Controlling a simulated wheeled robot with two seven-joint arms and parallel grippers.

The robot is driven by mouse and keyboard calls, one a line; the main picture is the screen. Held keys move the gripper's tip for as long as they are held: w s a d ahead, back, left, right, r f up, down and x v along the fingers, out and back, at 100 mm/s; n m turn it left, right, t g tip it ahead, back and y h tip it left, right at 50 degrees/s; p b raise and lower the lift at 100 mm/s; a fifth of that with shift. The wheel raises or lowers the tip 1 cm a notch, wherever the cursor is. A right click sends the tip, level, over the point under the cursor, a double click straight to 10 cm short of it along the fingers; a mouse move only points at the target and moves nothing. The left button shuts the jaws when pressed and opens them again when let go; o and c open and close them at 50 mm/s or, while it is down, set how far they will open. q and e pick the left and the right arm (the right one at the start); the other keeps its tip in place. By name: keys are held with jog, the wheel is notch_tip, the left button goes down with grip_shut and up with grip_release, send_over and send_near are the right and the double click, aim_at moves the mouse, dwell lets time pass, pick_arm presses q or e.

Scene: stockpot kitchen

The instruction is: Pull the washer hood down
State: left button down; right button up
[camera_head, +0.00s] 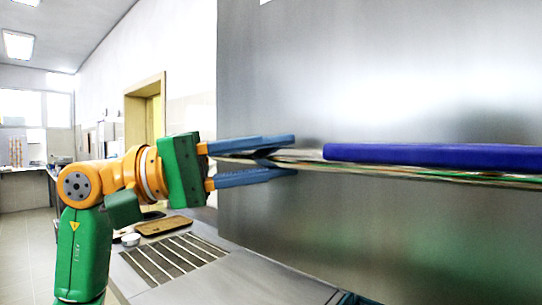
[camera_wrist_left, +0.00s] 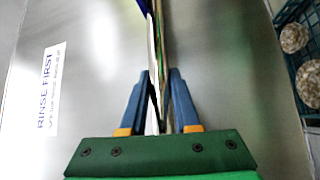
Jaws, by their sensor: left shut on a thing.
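The washer hood (camera_head: 390,70) is a large brushed-steel box that fills the right of the head view; its steel face (camera_wrist_left: 90,60) also fills much of the wrist view. A long bar with a blue grip (camera_head: 430,155) runs level across its front. My left gripper (camera_head: 281,156) is shut on the bar's thin left part, left of the blue grip. In the left wrist view the fingers (camera_wrist_left: 158,78) stand on either side of the bar, and a bit of blue shows at the top. My right gripper is not in view.
A steel counter with a slotted drain (camera_head: 175,257) lies below my left arm, with a brown board (camera_head: 162,227) and a small white bowl (camera_head: 131,239). A label reading RINSE FIRST (camera_wrist_left: 48,90) is on the steel. A dark rack holds round pale items (camera_wrist_left: 294,38).

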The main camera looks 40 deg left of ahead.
pick_arm(q)
jog(key=shift+f, duration=0.1)
pick_arm(e)
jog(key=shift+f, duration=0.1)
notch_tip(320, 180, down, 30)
jog(key=b, duration=3)
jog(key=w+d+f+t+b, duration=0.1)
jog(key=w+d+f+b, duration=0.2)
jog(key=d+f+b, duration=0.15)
pick_arm(q)
notch_tip(320, 180, down, 42)
jog(key=b, duration=0.4)
jog(key=shift+d+f, duration=0.15)
jog(key=shift+f, duration=0.05)
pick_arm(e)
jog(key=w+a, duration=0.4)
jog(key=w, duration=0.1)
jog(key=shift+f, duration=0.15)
pick_arm(q)
jog(key=shift+f, duration=0.1)
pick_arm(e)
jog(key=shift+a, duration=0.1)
pick_arm(q)
jog(key=c, duration=0.7)
grip_release()
jog(key=shift+o, duration=0.2)
